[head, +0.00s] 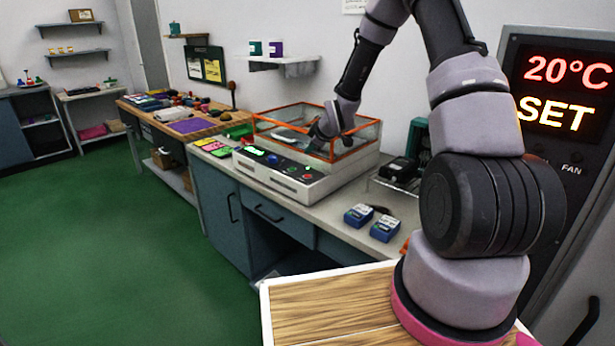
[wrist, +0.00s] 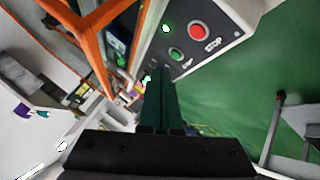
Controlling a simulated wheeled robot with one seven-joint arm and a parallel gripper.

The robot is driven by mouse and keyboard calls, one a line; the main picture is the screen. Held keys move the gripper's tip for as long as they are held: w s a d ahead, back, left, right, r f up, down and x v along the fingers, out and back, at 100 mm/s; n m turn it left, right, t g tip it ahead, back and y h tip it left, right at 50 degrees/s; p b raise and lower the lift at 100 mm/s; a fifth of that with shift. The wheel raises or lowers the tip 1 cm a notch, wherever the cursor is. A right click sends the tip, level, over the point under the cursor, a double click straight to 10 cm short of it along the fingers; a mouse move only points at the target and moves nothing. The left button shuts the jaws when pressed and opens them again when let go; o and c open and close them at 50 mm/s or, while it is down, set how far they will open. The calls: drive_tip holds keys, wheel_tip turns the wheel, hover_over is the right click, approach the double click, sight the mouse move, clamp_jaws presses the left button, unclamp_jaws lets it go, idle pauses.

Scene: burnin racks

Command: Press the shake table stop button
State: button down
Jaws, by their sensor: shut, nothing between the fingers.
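The shake table (head: 325,185) is a white bench unit with an orange-framed clear enclosure on top and a dark control panel along its front. Its red stop button (wrist: 199,32) sits beside the word STOP near the panel's end in the wrist view; in the head view, a small red button (head: 307,176) shows at the panel's right end. A green button (wrist: 176,53) is next to it. My gripper (wrist: 160,70) is shut and empty, its fingertips apart from the red button in the picture. In the head view, my gripper (head: 320,133) is over the enclosure, its fingers partly hidden.
The orange frame (wrist: 85,45) is close to my fingers. Two blue boxes (head: 372,215) lie on the bench right of the shake table. A dark device (head: 398,170) stands behind them. The green floor (head: 120,230) in front of the benches is open.

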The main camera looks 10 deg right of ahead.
sight(310, 176)
drive_tip(key=shift+f, duration=3.3)
drive_tip(key=shift+f, duration=0.4)
drive_tip(key=shift+f, duration=0.45)
drive_tip(key=shift+r, duration=0.85)
drive_tip(key=shift+r, duration=2.5)
